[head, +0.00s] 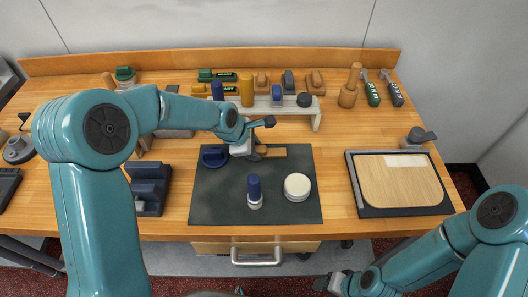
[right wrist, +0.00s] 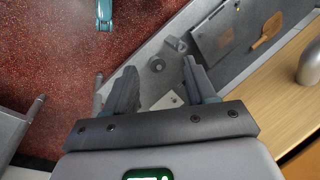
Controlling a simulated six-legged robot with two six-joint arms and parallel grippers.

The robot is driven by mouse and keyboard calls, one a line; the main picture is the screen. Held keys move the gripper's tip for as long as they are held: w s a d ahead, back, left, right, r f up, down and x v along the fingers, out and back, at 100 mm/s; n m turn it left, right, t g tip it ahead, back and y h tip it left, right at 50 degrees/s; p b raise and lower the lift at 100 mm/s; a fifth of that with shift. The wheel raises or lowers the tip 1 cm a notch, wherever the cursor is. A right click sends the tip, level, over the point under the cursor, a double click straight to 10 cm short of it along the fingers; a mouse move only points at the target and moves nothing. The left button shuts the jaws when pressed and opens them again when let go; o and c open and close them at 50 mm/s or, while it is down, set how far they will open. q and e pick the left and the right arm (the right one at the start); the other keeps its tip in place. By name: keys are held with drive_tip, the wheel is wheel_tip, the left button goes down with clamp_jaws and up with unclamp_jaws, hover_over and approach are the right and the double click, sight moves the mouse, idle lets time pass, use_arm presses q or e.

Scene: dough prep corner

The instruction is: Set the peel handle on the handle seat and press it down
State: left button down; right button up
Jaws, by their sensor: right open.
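A short light wooden bar (head: 272,151), which looks like the peel handle, lies on the dark mat (head: 215,205) in the head view. My left gripper (head: 262,137) is above the mat's back part, its dark fingers spread apart. The lower finger is at the bar's left end and hides part of it; I cannot tell whether they touch. My right gripper (right wrist: 160,82) is open and empty in the right wrist view, away from the mat.
A blue-topped cylinder (head: 254,192) and a round white-topped puck (head: 297,187) stand on the mat. A small bench (head: 316,114) with several pegs and blocks is behind it. A framed wooden board (head: 400,182) lies at right, with bare tabletop (head: 335,180) between it and the mat.

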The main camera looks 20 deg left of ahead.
use_arm(q)
drive_tip(key=c, duration=1.5)
unclamp_jaws()
drive_tip(key=shift+f, duration=0.1)
drive_tip(key=shift+c, duration=0.2)
drive_tip(key=c, duration=0.3)
drive_tip(key=shift+r+p, duration=0.6)
drive_tip(key=shift+r, duration=0.45)
drive_tip(key=shift+o, duration=0.8)
drive_tip(key=shift+c, duration=0.8)
drive_tip(key=shift+r+p, duration=1.2)
drive_tip(key=shift+r, duration=0.8)
